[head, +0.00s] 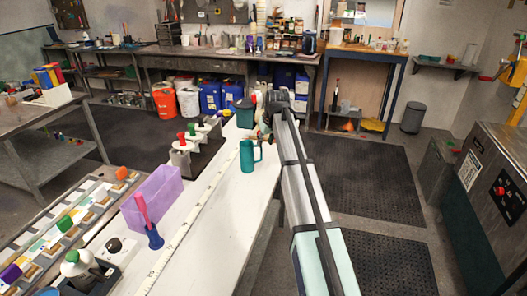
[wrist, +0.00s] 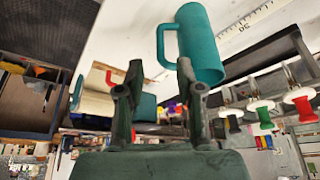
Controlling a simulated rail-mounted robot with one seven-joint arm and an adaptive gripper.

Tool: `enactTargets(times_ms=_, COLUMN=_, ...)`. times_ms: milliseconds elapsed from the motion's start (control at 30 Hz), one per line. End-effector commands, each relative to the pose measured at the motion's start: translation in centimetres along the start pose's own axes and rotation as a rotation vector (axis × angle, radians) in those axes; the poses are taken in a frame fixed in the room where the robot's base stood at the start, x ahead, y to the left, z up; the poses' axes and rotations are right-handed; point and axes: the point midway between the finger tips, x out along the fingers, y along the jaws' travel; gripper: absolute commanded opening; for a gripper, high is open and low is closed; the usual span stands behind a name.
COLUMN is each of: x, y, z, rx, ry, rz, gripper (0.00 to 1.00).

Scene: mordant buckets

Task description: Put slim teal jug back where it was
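The slim teal jug (head: 247,158) stands upright on the white bench (head: 215,215), with its handle on the right in the head view. The wrist view, which looks inverted, shows the jug (wrist: 203,45) just past the fingertips, toward the right finger, with its handle to the left. My gripper (wrist: 158,85) has its two fingers apart with nothing held between them. In the head view my gripper (head: 263,132) is just behind the jug, partly hidden by my arm. I cannot tell whether a finger touches the jug.
A long ruler (head: 196,205) lies along the bench left of the jug. A teal bucket (head: 244,113) is behind the jug.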

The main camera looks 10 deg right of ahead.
Motion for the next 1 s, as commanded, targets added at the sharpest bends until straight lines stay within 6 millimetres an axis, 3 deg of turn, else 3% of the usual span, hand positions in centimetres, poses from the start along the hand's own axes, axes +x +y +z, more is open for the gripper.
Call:
enactTargets(times_ms=300, x=-2.9, y=0.0, z=0.0, rx=0.001, ry=0.001, rz=0.0, gripper=0.37)
enactTargets(times_ms=767, x=-3.0, y=0.0, z=0.1, rx=0.001, ry=0.0, rz=0.0, gripper=0.37)
enactTargets(times_ms=867, x=-2.0, y=0.1, z=0.9, rx=0.005, ry=-0.004, rz=0.007, gripper=0.37)
enactTargets(times_ms=1000, x=1.8, y=0.7, z=4.3, rx=0.022, ry=-0.017, rz=0.039, gripper=0.37)
